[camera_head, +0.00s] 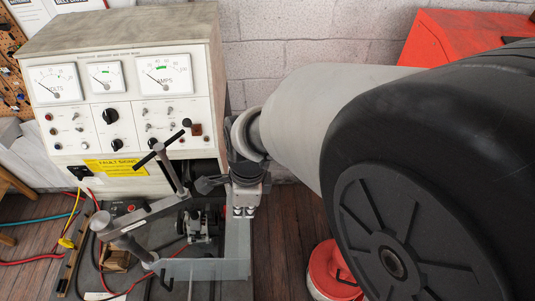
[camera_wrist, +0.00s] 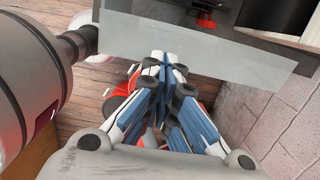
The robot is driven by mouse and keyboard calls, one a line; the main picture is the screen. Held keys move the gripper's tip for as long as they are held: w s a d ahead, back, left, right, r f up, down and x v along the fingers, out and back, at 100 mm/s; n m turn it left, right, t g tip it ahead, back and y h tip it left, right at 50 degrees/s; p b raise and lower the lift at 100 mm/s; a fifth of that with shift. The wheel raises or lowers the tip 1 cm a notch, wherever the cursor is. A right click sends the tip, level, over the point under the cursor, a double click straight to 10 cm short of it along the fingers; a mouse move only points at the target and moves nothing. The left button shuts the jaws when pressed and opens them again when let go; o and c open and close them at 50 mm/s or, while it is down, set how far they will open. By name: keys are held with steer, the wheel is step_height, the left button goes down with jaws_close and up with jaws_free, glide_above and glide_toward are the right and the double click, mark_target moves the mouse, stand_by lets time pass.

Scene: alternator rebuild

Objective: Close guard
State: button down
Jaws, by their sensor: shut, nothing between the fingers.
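The guard looks like a clear, greyish panel (camera_head: 225,269) low at the front of the test bench bed. The clamped unit (camera_head: 203,222) behind it is open to view from above. In the wrist view a grey see-through panel (camera_wrist: 200,42), seemingly the guard, crosses the top. My gripper (camera_wrist: 163,62) is shut and empty, its tips close to that panel's lower edge; I cannot tell whether they touch.
The bench's gauge cabinet (camera_head: 125,95) stands behind the bed. A clamp with a T-handle (camera_head: 162,150) rises over the bed. A red and white bucket (camera_head: 333,270) is on the floor at right, partly hidden by my arm. A block wall (camera_head: 290,55) is close behind.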

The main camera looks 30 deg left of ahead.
mark_target(247, 229)
step_height(247, 229, up, 6)
steer(key=w+d+f+g+y, duration=0.1)
steer(key=w+d+f, duration=0.1)
steer(key=d, duration=0.4)
steer(key=w+d+f+y, duration=0.1)
steer(key=w+d+f, duration=0.15)
steer(key=d, duration=0.25)
steer(key=s+a+f+b, duration=0.1)
steer(key=s+a+f, duration=0.2)
steer(key=a+f, duration=0.3)
steer(key=shift+b+x, duration=0.35)
steer(key=shift+x, duration=0.85)
steer(key=shift+d, duration=0.15)
steer(key=shift+s+a+r+p, duration=0.1)
steer(key=shift+s+a+p, duration=0.25)
steer(key=shift+s+a, duration=0.35)
steer(key=shift+s+a+r+p, duration=0.15)
steer(key=shift+s+a+p, duration=0.2)
steer(key=shift+a, duration=0.6)
steer(key=shift+w+d, duration=0.15)
